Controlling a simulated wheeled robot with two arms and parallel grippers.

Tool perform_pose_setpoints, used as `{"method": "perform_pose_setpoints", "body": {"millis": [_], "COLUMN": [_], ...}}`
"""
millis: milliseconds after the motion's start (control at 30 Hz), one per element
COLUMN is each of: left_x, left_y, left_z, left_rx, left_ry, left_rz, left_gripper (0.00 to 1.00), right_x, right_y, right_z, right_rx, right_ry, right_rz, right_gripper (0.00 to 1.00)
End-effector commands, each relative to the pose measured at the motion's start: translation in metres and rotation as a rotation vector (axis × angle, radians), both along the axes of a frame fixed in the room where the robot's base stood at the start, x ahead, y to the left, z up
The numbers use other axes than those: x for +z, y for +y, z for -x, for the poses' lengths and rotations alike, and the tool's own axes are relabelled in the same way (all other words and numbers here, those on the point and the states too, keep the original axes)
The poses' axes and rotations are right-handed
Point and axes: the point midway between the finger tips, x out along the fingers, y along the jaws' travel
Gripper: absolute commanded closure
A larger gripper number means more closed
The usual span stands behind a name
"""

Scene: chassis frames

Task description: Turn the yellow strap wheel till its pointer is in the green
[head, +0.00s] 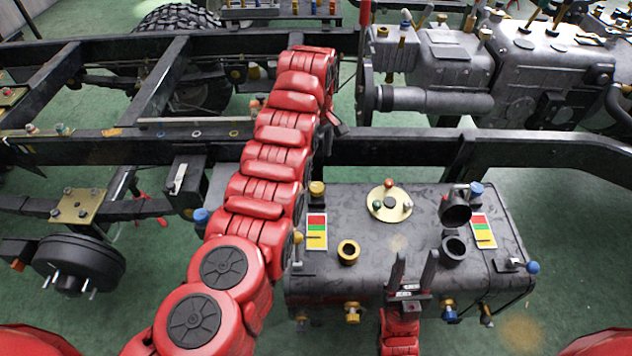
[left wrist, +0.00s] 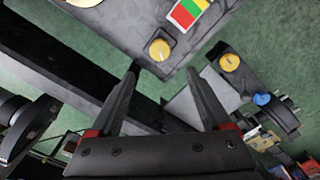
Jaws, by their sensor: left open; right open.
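A yellow wheel (head: 317,188) stands at the far left corner of the dark tank (head: 400,240), near a red, green and yellow card (head: 316,231). The left wrist view shows this yellow wheel (left wrist: 160,49) with a pale pointer mark, close to the card (left wrist: 188,13). I cannot tell for sure which colour the pointer meets. My left gripper (left wrist: 162,72) is open and empty, its fingertips apart from the wheel and pointing towards it. In the head view it is mostly hidden behind my arm. My right gripper (head: 413,258) is open and empty at the tank's near edge.
A second yellow knob (left wrist: 229,62) and a blue knob (left wrist: 262,99) sit beside the tank. A round plate with coloured knobs (head: 390,204), a brass ring (head: 348,252) and dark pipe necks (head: 455,246) stand on the tank. A dark chassis rail (head: 400,148) runs behind it.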

Motion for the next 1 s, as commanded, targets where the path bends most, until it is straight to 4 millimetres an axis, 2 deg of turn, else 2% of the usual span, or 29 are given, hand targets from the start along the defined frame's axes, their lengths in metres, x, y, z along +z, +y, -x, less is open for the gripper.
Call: {"method": "perform_pose_setpoints", "body": {"millis": [33,200,367,433,633,933,1000], "left_x": [-0.014,-0.054,-0.084,-0.099,-0.113,-0.113,-0.113], "left_y": [0.001,0.001,0.001,0.001,0.000,0.000,0.000], "left_z": [0.002,0.002,0.001,0.000,0.000,0.000,0.000], "left_rx": [0.000,-0.001,0.000,0.001,0.000,-0.001,-0.001], "left_ry": [0.007,0.008,0.006,0.001,0.001,0.000,0.000], "left_rz": [-0.003,-0.002,-0.001,0.000,0.000,0.000,0.000], "left_gripper": [0.19,0.19,0.19,0.19,0.19,0.19,0.30], "right_x": [0.002,0.003,-0.001,-0.010,-0.018,-0.018,-0.018], "right_y": [0.000,0.000,0.000,0.000,0.000,0.000,0.000], "right_z": [0.000,0.000,0.000,0.000,0.000,0.000,0.000], "right_rx": [0.000,0.000,0.000,0.000,0.000,0.000,0.000], "right_ry": [0.000,0.000,0.000,0.000,0.000,0.000,0.000], "right_rz": [0.000,0.000,0.000,0.000,0.000,0.000,0.000], "right_gripper": [0.50,0.50,0.50,0.50,0.50,0.50,0.50]}}
